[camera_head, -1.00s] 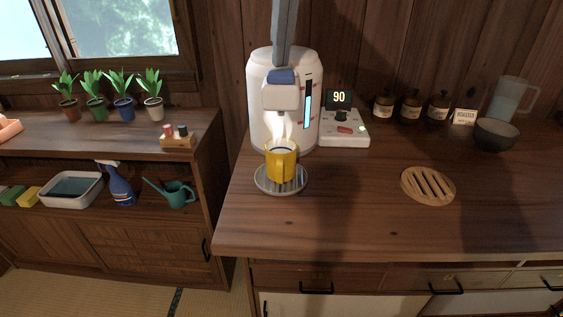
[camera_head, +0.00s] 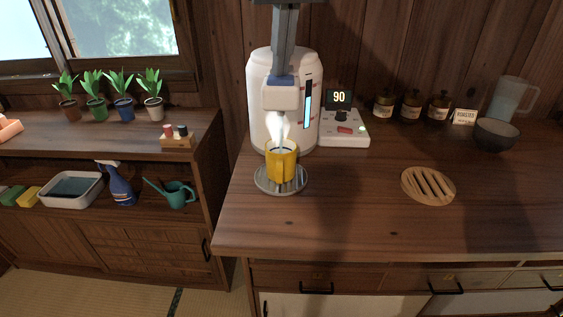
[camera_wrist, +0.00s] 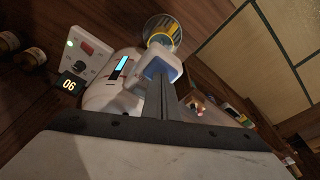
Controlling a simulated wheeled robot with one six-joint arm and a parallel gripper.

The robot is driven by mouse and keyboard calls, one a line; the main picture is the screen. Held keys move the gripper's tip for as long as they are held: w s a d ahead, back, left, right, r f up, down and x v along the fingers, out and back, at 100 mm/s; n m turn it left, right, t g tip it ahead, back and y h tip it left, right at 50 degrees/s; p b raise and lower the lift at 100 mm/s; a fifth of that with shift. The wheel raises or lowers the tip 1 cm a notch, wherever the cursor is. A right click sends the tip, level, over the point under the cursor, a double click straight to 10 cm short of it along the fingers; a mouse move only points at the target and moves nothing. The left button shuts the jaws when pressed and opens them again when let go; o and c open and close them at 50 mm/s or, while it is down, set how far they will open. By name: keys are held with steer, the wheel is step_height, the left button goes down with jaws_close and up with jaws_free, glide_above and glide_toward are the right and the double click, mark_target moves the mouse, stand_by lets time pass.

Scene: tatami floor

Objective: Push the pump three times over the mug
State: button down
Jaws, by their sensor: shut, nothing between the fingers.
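The white dispenser (camera_head: 258,95) stands at the back left of the counter, with a blue pump button (camera_head: 281,79) on top of its spout head (camera_head: 281,98). My gripper (camera_head: 284,72) is shut and empty, its tips down on the button, which looks pressed low. The wrist view shows the tips (camera_wrist: 160,80) against the spout head's blue top (camera_wrist: 155,68). The yellow mug (camera_head: 281,167) stands upright on the round grey drip tray (camera_head: 261,184), under the spout. A pale stream and steam show between spout and mug. The mug's contents are not clear.
A control box (camera_head: 345,137) reading 90 stands right of the dispenser. A slatted wooden trivet (camera_head: 428,186) lies on the counter, which is clear in front.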

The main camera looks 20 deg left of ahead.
steer(key=shift+f, duration=0.25)
steer(key=shift+r, duration=0.1)
steer(key=shift+v, duration=1)
steer(key=shift+x, duration=1.05)
stand_by(0.4)
steer(key=shift+v, duration=1)
steer(key=shift+w+a, duration=0.15)
steer(key=w+v, duration=0.1)
steer(key=v, duration=0.5)
steer(key=shift+a, duration=0.4)
steer(key=shift+d+r, duration=0.1)
